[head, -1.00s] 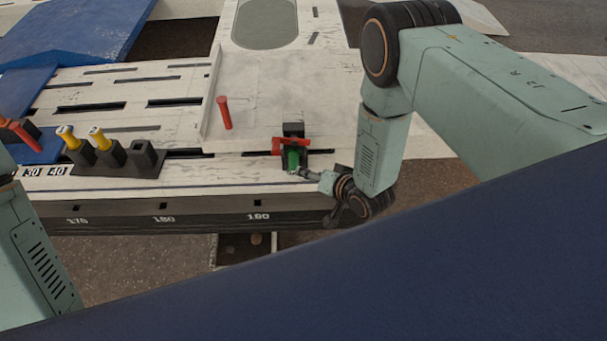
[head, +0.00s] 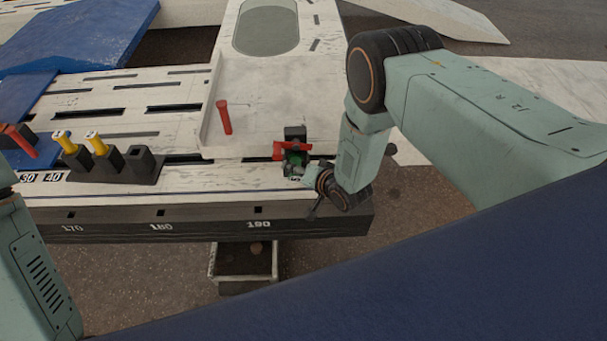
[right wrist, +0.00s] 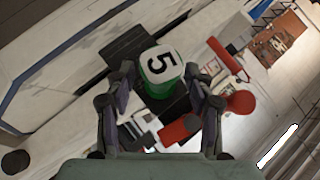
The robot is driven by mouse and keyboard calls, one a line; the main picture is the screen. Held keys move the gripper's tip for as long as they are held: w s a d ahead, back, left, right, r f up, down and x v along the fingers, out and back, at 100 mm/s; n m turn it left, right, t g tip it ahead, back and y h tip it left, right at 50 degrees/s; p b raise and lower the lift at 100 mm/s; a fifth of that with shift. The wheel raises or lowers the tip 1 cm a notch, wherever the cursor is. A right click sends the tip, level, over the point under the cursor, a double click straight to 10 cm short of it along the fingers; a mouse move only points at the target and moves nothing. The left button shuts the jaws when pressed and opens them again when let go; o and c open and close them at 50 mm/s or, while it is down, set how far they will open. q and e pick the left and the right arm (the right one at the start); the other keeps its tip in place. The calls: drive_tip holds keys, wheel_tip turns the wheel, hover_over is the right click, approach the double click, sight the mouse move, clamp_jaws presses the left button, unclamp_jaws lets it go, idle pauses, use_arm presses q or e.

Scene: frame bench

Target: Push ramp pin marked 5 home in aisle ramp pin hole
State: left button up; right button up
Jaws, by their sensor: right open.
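The pin marked 5 has a white cap with a black 5 and a green body (right wrist: 160,66). In the right wrist view its cap faces the camera. In the head view its green body (head: 295,158) shows beside a red part, in front of a black block (head: 295,133). My right gripper (right wrist: 160,82) is open, with one finger on each side of the pin; whether a finger touches it is unclear. The gripper also shows in the head view (head: 302,173). The pin's lower end and the hole are hidden. My left arm shows at the left edge, but its gripper does not.
A red part (head: 292,149) lies close to my right gripper. The bench's front edge has numbers.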

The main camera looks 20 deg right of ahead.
clamp_jaws()
idle(0.6)
